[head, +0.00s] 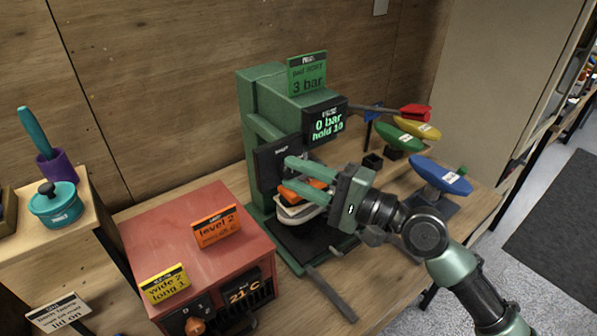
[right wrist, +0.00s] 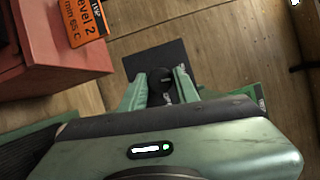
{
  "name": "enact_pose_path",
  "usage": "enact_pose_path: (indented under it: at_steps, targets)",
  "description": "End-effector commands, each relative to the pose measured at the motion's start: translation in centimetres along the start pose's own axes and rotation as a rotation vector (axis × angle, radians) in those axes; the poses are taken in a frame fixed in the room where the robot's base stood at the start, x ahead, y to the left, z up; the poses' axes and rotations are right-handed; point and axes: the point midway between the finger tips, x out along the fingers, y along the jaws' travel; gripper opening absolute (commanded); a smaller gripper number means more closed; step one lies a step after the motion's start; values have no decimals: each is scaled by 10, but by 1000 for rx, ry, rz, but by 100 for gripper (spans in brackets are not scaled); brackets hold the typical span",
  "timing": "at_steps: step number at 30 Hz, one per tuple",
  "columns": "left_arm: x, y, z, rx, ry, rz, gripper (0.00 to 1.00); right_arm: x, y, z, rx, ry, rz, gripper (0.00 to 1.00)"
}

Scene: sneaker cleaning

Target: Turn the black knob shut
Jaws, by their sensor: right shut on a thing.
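The black knob (right wrist: 160,80) is round and sits on a dark panel in the right wrist view. The two pale green fingers of my right gripper (right wrist: 160,84) stand on either side of it, shut on it. In the head view the dark panel (head: 268,168) with a small white label is on the front of the green press (head: 255,115). My right gripper (head: 287,174) reaches that panel from the right, and the knob is not clearly visible there. The knob's angle cannot be read. My left gripper is not in view.
An orange and white shoe (head: 297,212) is under my fingers at the press. The press display (head: 325,122) reads 0 bar, hold 10. A red box (head: 170,235) stands left. Green, yellow and blue forms (head: 440,175) and a red-ended lever (head: 413,112) are right.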

Motion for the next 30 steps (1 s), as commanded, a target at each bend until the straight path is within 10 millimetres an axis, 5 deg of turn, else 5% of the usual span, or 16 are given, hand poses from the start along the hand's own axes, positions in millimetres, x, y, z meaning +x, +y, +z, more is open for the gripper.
enact_pose_path:
  at_steps: [27,28,30]
  targets:
    - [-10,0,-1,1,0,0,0,0,1,0,-157,-1,68,0]
    - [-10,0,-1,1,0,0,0,0,1,1,-157,-1,69,39]
    - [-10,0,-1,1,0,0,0,0,0,0,-157,-1,68,50]
